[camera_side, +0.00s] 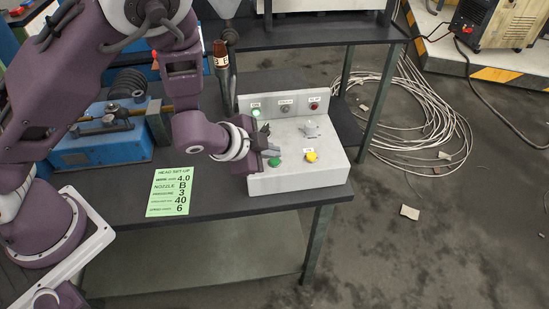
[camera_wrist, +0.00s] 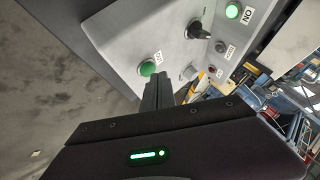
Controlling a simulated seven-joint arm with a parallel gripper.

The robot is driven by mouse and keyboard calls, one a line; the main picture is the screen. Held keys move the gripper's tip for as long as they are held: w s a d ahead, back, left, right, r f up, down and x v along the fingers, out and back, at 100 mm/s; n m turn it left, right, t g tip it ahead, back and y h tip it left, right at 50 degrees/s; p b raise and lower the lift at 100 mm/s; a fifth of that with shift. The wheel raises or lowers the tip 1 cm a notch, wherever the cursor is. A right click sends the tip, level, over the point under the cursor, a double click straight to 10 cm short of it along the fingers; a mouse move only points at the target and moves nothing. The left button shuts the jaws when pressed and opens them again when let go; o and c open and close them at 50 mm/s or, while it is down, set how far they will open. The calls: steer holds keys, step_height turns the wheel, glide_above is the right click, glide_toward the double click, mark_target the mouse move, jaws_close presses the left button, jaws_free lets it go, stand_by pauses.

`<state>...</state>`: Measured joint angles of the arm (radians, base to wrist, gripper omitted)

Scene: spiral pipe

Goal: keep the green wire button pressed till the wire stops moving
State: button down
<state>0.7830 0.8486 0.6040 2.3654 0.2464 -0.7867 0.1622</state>
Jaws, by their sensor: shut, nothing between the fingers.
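A grey control box (camera_side: 300,178) stands on the dark table. A green button (camera_side: 274,161) sits on its sloped top, left of a yellow button (camera_side: 311,156). My gripper (camera_side: 272,153) is shut and empty, with its fingertips just above and beside the green button. In the wrist view the green button (camera_wrist: 148,69) shows fully, just up and left of my shut fingertips (camera_wrist: 160,80). I cannot tell whether they touch it; it is not covered. Loops of pale wire (camera_side: 425,130) lie on the floor at the right.
The box's back panel carries a lit green button (camera_side: 256,113), a grey one (camera_side: 285,108) and a red one (camera_side: 314,106). A black knob (camera_wrist: 201,29) is near the fingers. A blue machine (camera_side: 100,140) and a green setup sheet (camera_side: 170,191) are at left.

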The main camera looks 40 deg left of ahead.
mark_target(271, 162)
steer(key=shift+f, duration=0.35)
stand_by(1.6)
steer(key=shift+r, duration=0.1)
stand_by(4.8)
steer(key=shift+r, duration=0.7)
steer(key=shift+r, duration=0.15)
steer(key=shift+r, duration=2.4)
